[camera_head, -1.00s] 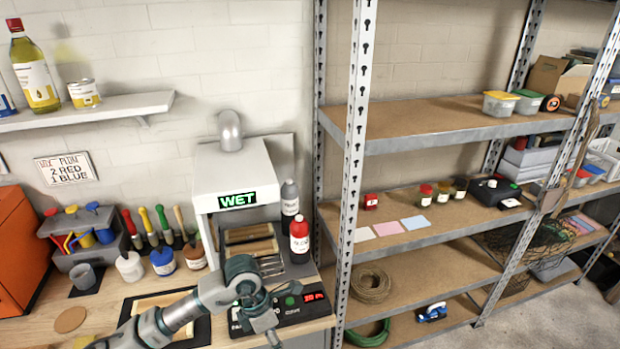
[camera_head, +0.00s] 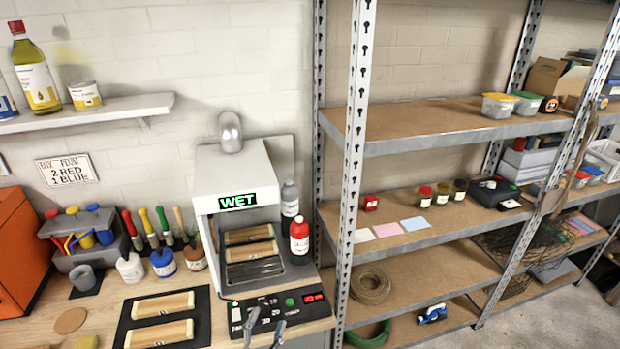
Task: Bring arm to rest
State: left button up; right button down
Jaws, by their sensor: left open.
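Only the two fingertips of my left gripper (camera_head: 264,331) show, at the bottom edge of the head view. They are spread apart with nothing between them. They are in front of the control panel (camera_head: 315,309) of a grey-white machine (camera_head: 221,180) with a green "WET" sign (camera_head: 238,201). The rest of my left arm is below the picture. My right gripper is not in view.
Two wooden pieces (camera_head: 162,305) lie on a black mat (camera_head: 204,312) on the bench, left of the machine. More wooden pieces (camera_head: 249,243) are inside the machine. Red (camera_head: 299,240) and grey bottles (camera_head: 290,206) stand beside it. A metal shelf (camera_head: 352,150) stands right.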

pick_arm(q)
jog(key=s+a+f+n+g+y, duration=0.3)
jog(key=s+a+f+g, duration=0.1)
jog(key=f, duration=0.5)
jog(key=s+a+f+n+g+y, duration=0.2)
jog(key=s+a+f+n+g, duration=0.15)
jog(key=f, duration=0.55)
jog(key=s+a+f+n+g, duration=0.1)
jog(key=s+a+f+g, duration=0.1)
jog(key=s+f+g, duration=0.6)
jog(key=s+a+f+n+g, duration=0.1)
jog(key=s+a+f, duration=0.15)
jog(key=s, duration=0.95)
notch_tip(320, 180, down, 21)
jog(key=d+g, duration=0.1)
jog(key=s+f, duration=0.4)
jog(key=f, duration=0.3)
jog(key=s+f, duration=0.4)
jog(key=f, duration=0.3)
jog(key=shift+s+a+f+g, duration=0.3)
jog(key=shift+s+a+g, duration=0.1)
jog(key=shift+a+g, duration=0.05)
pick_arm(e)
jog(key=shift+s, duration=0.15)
